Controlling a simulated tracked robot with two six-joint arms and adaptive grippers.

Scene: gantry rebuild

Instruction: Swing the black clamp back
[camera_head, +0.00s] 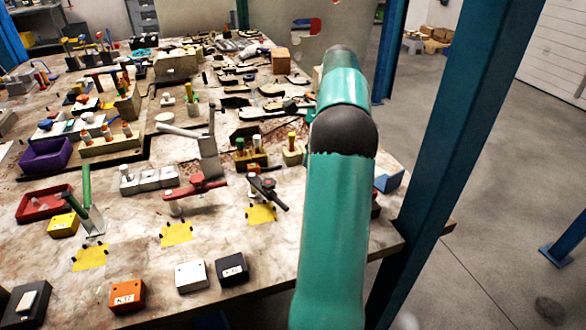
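The black clamp (268,191) stands on the near right part of the table, just behind a yellow patch (261,214). Its dark handle lies slanted, with its near end to the right. A red clamp (195,187) stands to its left, and a green-handled clamp (88,203) is farther left. A teal arm of mine rises from the bottom, right of the black clamp and apart from it in the picture. No gripper of mine can be made out; that arm's far end is hidden behind its own links. My other arm does not show.
Orange (127,295), white (191,275) and black (232,269) boxes sit along the table's front edge. Blocks with coloured pegs (250,152) stand behind the black clamp. A blue post (440,130) rises at the table's right. Many tools crowd the table's back.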

